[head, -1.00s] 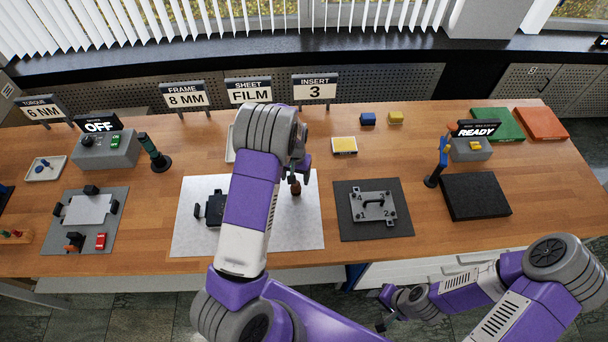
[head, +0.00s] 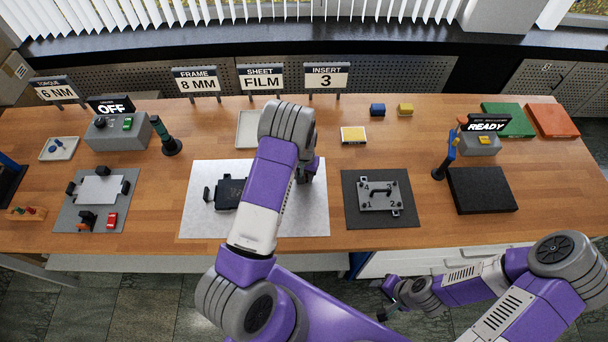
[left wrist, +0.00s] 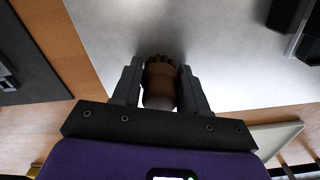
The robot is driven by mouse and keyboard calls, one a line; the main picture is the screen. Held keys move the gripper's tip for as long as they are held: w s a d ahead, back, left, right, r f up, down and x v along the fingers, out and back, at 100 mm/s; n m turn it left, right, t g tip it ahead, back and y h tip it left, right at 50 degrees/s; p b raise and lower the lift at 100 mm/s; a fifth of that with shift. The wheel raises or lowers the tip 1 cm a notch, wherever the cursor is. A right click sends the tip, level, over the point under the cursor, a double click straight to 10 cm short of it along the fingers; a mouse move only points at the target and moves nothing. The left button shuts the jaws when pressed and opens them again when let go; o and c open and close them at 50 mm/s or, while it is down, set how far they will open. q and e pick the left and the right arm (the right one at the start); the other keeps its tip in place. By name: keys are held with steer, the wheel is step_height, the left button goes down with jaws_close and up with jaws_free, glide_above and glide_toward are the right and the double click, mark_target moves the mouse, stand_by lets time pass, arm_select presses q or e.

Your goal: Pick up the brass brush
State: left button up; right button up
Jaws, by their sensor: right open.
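The brass brush (left wrist: 160,82) shows in the left wrist view as a brown, round-bodied piece with a golden bristle end, over the white mat. My left gripper (left wrist: 160,88) has one finger on each side of it, very close; I cannot tell whether they press on it. In the head view my left gripper (head: 305,174) is low over the right part of the white mat (head: 315,222), and the brush is hidden behind it. My right gripper (head: 384,304) is open and empty, low in front of the table's front edge.
A black fixture (head: 229,194) stands on the mat, left of my left gripper. A dark mat with a grey plate (head: 378,196) lies to the right. A pale tray (head: 247,128) is behind, partly covered by my arm.

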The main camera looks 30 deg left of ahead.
arm_select(q)
steer(key=c, duration=0.6)
step_height(320, 180, up, 10)
